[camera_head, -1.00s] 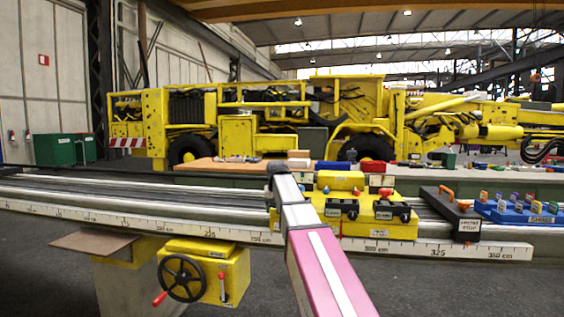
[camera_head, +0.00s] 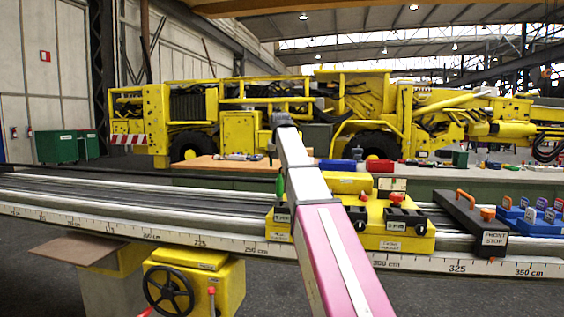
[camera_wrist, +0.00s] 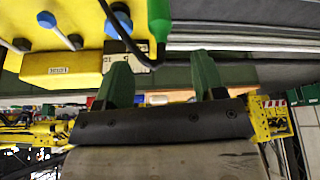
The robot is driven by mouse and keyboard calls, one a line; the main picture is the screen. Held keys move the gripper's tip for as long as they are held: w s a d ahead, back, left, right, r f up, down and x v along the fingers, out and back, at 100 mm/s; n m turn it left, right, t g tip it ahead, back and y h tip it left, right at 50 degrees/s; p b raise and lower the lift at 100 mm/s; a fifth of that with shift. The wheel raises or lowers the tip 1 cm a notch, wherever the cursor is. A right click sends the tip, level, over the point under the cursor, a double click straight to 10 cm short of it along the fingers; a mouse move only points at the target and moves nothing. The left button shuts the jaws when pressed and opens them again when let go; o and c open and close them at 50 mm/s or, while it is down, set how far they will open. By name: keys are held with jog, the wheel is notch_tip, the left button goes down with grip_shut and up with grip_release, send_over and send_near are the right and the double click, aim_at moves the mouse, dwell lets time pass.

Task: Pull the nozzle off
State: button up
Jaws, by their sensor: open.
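My gripper (camera_wrist: 161,60) shows two dark green fingers, spread apart with nothing between them, in the wrist view. A green upright body (camera_wrist: 158,20) with a thin bent black tube (camera_wrist: 128,42) on it is near the fingers, towards the top of the wrist view, and not held. I cannot tell for sure which part is the nozzle. A small green piece (camera_head: 279,185) shows beside my arm in the head view, at the left of the yellow carriage (camera_head: 408,243). In the head view the end of my arm is raised above the carriage; its fingers cannot be made out.
The carriage sits on a long rail (camera_head: 130,213) with a centimetre scale. A black front stop (camera_head: 470,222) with an orange handle and a blue rack (camera_head: 535,224) stand to its right. A yellow box with a handwheel (camera_head: 195,285) is below the rail. A workbench (camera_head: 225,168) lies behind.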

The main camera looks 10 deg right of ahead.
aim_at(280, 181)
jog(key=x, duration=1)
jog(key=shift+w+f, duration=0.2)
jog(key=shift+f, duration=0.1)
grip_shut()
jog(key=shift+r, duration=0.25)
dwell(0.4)
jog(key=shift+r, duration=2.2)
